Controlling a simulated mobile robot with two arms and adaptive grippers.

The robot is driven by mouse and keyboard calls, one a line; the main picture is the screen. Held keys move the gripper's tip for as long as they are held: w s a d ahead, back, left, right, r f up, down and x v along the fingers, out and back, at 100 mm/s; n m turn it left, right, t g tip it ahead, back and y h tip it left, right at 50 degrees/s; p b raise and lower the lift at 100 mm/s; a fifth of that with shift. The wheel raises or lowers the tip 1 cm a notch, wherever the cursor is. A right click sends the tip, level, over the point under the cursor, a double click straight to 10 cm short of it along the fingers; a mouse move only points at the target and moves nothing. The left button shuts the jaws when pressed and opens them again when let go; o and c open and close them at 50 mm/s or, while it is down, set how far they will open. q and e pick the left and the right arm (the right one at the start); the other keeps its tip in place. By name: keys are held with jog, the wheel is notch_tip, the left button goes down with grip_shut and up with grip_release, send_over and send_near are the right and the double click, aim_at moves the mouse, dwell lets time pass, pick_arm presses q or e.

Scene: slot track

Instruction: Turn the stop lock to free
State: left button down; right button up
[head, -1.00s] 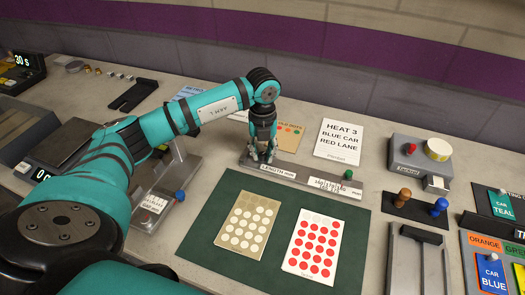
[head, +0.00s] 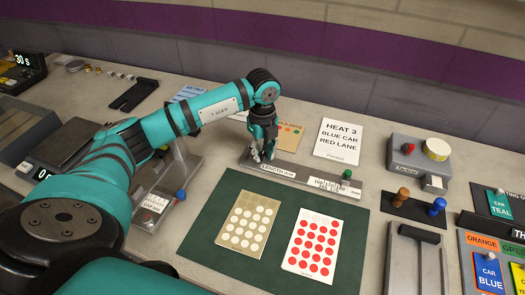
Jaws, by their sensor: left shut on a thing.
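A long grey bar marked LENGTH mm (head: 300,179) lies on the bench behind the green mat. My left gripper (head: 262,157) points down at the bar's left end. It is shut on a small part there that appears to be the stop lock. The fingers hide this part, so its setting cannot be read. A green knob (head: 347,175) stands toward the bar's right end, apart from the gripper. My right gripper is not in view.
The green mat (head: 200,235) holds a beige dotted card (head: 247,224) and a red dotted card (head: 313,245). A grey box with a red knob (head: 409,149) and brown and blue pegs (head: 402,194) stand to the right.

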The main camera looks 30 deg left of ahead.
aim_at(262, 154)
pick_arm(q)
jog(key=shift+w+r, duration=0.1)
jog(key=c, duration=1.4)
grip_release()
notch_tip(262, 154, up, 12)
